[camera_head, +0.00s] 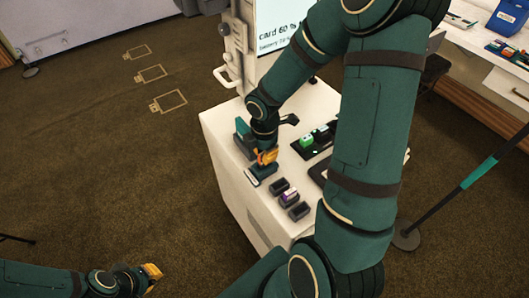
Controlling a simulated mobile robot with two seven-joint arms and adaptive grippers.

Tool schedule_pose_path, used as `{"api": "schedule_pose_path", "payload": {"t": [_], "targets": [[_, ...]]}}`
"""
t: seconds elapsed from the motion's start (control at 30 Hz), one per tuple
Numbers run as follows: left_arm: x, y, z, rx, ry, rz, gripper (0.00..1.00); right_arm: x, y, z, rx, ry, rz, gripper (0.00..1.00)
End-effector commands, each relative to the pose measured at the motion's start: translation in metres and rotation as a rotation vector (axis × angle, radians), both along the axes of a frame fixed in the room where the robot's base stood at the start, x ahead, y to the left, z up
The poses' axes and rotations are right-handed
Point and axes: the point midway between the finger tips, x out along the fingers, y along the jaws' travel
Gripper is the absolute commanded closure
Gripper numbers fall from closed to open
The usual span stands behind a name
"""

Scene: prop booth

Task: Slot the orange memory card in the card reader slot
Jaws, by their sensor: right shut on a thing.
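My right gripper (266,157) is shut, pointing down, just above a small dark teal block (263,170) on the white cabinet top. This block looks like the card reader, with a pale strip in front of it. The orange memory card is not clearly seen apart from the orange fingertips; what the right gripper holds is mostly hidden between them. I cannot tell whether it touches the reader or sits in its slot. My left gripper (151,274) is low at the bottom left, far from the cabinet; its opening is unclear.
Small dark holders (299,211) stand in a row in front of the reader, one with a purple item (289,195). A screen (283,38) stands at the back.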

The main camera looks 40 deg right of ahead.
Motion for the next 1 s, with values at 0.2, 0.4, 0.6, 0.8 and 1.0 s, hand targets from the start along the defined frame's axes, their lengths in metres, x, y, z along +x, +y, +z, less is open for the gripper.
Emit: {"api": "schedule_pose_path", "payload": {"t": [0.2, 0.4, 0.6, 0.8, 1.0], "targets": [[0.000, 0.000, -0.001, 0.000, 0.000, 0.000, 1.00, 0.000, 0.000, -0.002, 0.000, 0.000, 0.000, 1.00], [0.000, 0.000, -0.006, 0.000, 0.000, 0.000, 1.00, 0.000, 0.000, -0.008, 0.000, 0.000, 0.000, 1.00], [0.000, 0.000, -0.010, 0.000, 0.000, 0.000, 1.00, 0.000, 0.000, -0.014, 0.000, 0.001, 0.000, 1.00], [0.000, 0.000, -0.010, 0.000, 0.000, 0.000, 1.00, 0.000, 0.000, -0.014, 0.000, 0.000, 0.000, 1.00], [0.000, 0.000, -0.010, 0.000, 0.000, 0.000, 1.00, 0.000, 0.000, -0.014, 0.000, 0.000, 0.000, 1.00]]}}
